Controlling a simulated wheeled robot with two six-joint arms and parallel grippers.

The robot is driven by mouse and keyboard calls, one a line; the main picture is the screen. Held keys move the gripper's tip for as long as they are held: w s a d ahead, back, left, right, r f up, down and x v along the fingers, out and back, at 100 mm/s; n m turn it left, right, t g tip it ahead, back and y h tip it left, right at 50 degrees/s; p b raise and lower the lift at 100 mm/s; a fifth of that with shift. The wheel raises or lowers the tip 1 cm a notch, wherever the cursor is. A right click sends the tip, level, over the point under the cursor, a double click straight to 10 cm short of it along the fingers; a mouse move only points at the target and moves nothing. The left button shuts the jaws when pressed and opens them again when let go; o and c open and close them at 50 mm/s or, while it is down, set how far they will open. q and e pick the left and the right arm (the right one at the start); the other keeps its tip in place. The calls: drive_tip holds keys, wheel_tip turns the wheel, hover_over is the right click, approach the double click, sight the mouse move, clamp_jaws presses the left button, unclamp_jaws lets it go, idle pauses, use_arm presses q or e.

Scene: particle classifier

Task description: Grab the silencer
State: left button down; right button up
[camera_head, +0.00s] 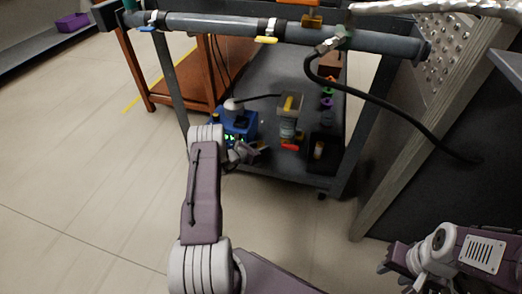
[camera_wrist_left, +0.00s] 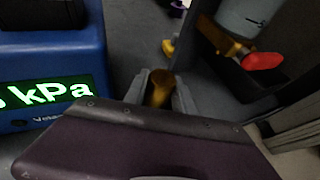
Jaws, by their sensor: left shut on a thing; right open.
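My left gripper (camera_head: 256,151) is low over the cart's lower shelf, just right of the blue device. It is shut on a small brass-coloured cylindrical piece, which looks like the silencer (camera_wrist_left: 160,88). In the left wrist view its end shows between the two grey fingers, and the rest is hidden by my wrist. Another small brass-coloured piece (camera_head: 318,150) stands in a black tray (camera_head: 323,167) to the right. My right gripper (camera_head: 386,264) is at the lower right, away from the cart, open and apart from any object.
A blue device (camera_head: 240,125) with a green-lit kPa display (camera_wrist_left: 45,92) stands close left of my left gripper. A clear container with a red-handled valve (camera_wrist_left: 263,61) stands to the right. Pipes (camera_head: 215,25) and a black hose (camera_head: 400,107) run above.

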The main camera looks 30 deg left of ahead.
use_arm(q)
wheel_tip(320, 180, up, 5)
drive_tip(key=p, duration=0.4)
drive_tip(key=shift+f, duration=0.2)
drive_tip(key=s+d+r+p, duration=0.6)
drive_tip(key=d+p, duration=0.1)
drive_tip(key=d, duration=0.2)
drive_tip(key=shift+s+d+r, duration=0.2)
drive_tip(key=shift+s+r, duration=0.1)
drive_tip(key=shift+s, duration=0.1)
